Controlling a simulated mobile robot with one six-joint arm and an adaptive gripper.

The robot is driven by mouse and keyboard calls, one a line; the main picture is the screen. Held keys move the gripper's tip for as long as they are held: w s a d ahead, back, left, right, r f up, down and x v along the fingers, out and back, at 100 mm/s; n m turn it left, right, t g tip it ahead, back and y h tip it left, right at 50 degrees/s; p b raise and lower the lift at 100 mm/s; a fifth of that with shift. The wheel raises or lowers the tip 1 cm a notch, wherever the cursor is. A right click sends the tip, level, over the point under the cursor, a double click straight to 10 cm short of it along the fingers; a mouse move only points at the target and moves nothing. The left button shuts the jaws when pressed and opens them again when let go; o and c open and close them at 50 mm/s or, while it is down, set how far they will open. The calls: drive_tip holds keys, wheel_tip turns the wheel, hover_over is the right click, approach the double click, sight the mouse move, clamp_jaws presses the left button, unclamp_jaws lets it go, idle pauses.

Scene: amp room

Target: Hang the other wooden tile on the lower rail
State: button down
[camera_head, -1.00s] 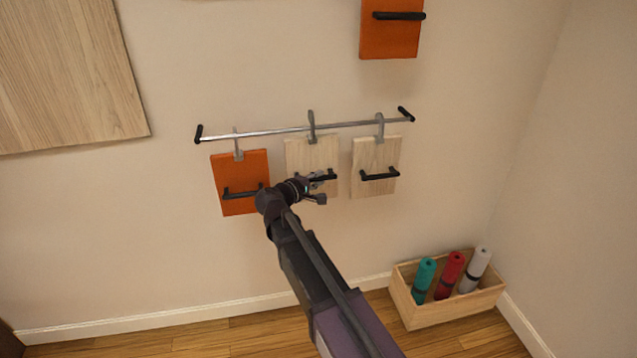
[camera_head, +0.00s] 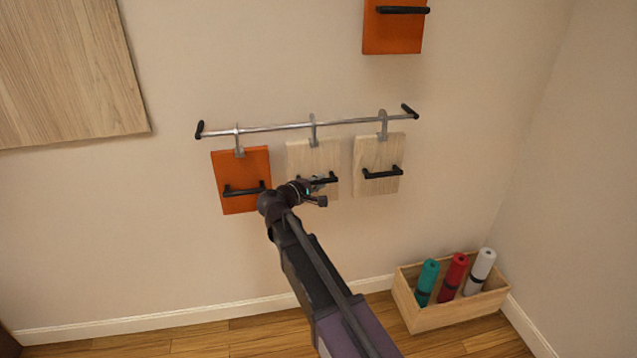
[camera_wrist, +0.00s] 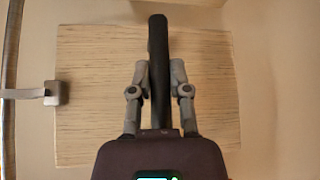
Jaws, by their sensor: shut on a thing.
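My gripper (camera_head: 318,188) is shut on the black handle (camera_wrist: 158,45) of the middle wooden tile (camera_head: 310,157). In the wrist view the fingers sit on both sides of this handle, and the pale tile (camera_wrist: 95,120) fills the background. The tile's grey hook (camera_head: 313,130) is at the lower rail (camera_head: 270,128), its top just above the bar. In the wrist view the hook (camera_wrist: 54,93) reaches left across the rail; whether it bears weight I cannot tell. Another wooden tile (camera_head: 370,152) hangs to the right on the same rail.
An orange tile (camera_head: 234,160) hangs on the rail to the left, close to my wrist. Another orange tile (camera_head: 393,33) is higher up. A wooden board (camera_head: 65,70) is at upper left. A wooden box (camera_head: 440,313) with rolled mats stands on the floor at right.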

drive_tip(key=c, duration=0.5)
unclamp_jaws()
drive_tip(key=shift+s, duration=0.15)
